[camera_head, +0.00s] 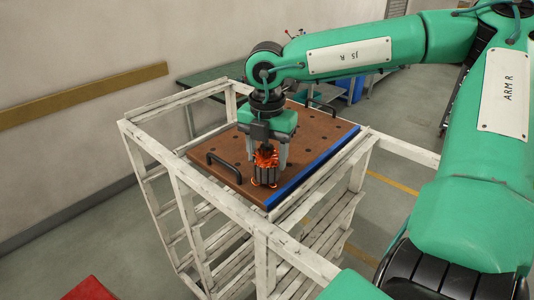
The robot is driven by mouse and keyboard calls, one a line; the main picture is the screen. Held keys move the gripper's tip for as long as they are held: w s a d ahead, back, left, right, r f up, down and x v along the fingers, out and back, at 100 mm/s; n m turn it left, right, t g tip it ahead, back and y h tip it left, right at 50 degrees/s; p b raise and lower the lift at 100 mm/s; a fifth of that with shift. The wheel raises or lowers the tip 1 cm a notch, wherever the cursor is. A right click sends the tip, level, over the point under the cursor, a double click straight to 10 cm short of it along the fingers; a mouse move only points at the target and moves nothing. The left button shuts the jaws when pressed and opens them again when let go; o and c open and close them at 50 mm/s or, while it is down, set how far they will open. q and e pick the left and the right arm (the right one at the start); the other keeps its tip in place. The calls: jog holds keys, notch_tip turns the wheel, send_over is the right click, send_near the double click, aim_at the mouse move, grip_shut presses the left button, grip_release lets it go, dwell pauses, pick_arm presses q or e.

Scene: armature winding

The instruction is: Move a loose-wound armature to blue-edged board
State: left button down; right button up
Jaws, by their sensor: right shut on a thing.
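The blue-edged board (222,158) is brown with rows of dark holes, two black handles and a blue strip along its right edge. It lies on top of a white rack. The armature (265,173), with orange copper windings and a grey core, is upright at the board's near part. My right gripper (267,150) points down from above and is shut on the armature's upper part. The armature's base appears at the board surface, but I cannot tell whether it touches. The fingers partly hide its top. My left gripper is not in view.
The worn white slatted rack (262,232) has open rails around and in front of the board. A wall with a wooden rail (80,97) is at left. A dark green table (205,76) stands behind. A red object (90,289) shows at bottom left.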

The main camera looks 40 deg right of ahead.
jog(key=shift+b, duration=0.35)
dwell(0.8)
jog(key=o, duration=1.5)
jog(key=shift+c, duration=0.2)
notch_tip(320, 180, up, 12)
jog(key=b, duration=0.3)
jog(key=shift+r, duration=0.9)
jog(key=shift+b, duration=0.3)
notch_tip(320, 180, up, 14)
jog(key=b, duration=0.1)
jog(key=shift+b, duration=0.35)
